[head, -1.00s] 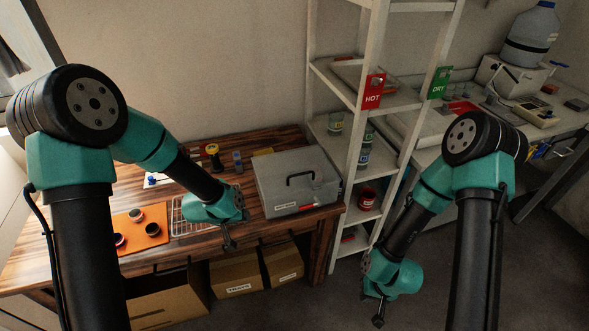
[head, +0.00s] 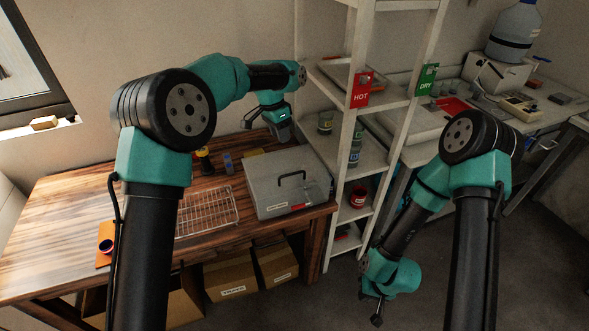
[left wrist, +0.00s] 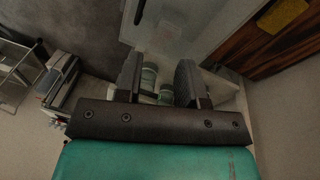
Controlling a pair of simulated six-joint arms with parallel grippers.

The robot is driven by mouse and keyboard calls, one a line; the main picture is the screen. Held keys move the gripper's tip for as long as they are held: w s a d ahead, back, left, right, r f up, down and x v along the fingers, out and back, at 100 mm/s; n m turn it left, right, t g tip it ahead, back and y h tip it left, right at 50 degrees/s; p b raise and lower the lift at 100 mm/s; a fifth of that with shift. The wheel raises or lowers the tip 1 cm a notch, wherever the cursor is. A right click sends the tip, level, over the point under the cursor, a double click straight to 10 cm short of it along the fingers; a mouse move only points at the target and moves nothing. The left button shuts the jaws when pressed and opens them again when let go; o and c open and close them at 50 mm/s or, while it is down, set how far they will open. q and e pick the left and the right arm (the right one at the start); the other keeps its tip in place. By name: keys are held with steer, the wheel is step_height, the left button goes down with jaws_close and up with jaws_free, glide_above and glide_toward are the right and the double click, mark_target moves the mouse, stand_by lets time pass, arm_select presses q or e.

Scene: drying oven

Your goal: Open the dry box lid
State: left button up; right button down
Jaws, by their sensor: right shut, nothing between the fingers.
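The dry box (head: 262,200) is a grey case on the right end of the wooden table, with a black handle on its lid (head: 315,177). The lid looks shut. My left gripper (head: 274,128) is above the back edge of the box, apart from it as far as I can tell. In the left wrist view its two fingers (left wrist: 158,80) stand apart with nothing held between them. The pale lid (left wrist: 190,25) shows at the top of that view, beyond the fingers. My right gripper (head: 377,318) hangs low in front of the shelf, shut and empty.
A white shelf rack (head: 345,130) with jars and HOT and DRY signs stands right beside the box. A wire rack (head: 207,212) lies left of the box on the table. Cardboard boxes (head: 230,273) are under the table. Open floor lies at right.

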arm_select(q)
steer(key=r+m, duration=0.1)
steer(key=d+r+g+y, duration=0.1)
steer(key=r, duration=0.1)
steer(key=d+r+m, duration=0.1)
steer(key=r, duration=0.1)
steer(key=shift+s+r+m, duration=0.1)
steer(key=shift+m, duration=0.2)
steer(key=s+f, duration=0.1)
steer(key=f, duration=0.4)
steer(key=s+f, duration=0.1)
steer(key=f, duration=0.5)
steer(key=s+d+f, duration=0.1)
steer(key=f, duration=0.5)
steer(key=shift+s+f, duration=0.1)
jaws_close()
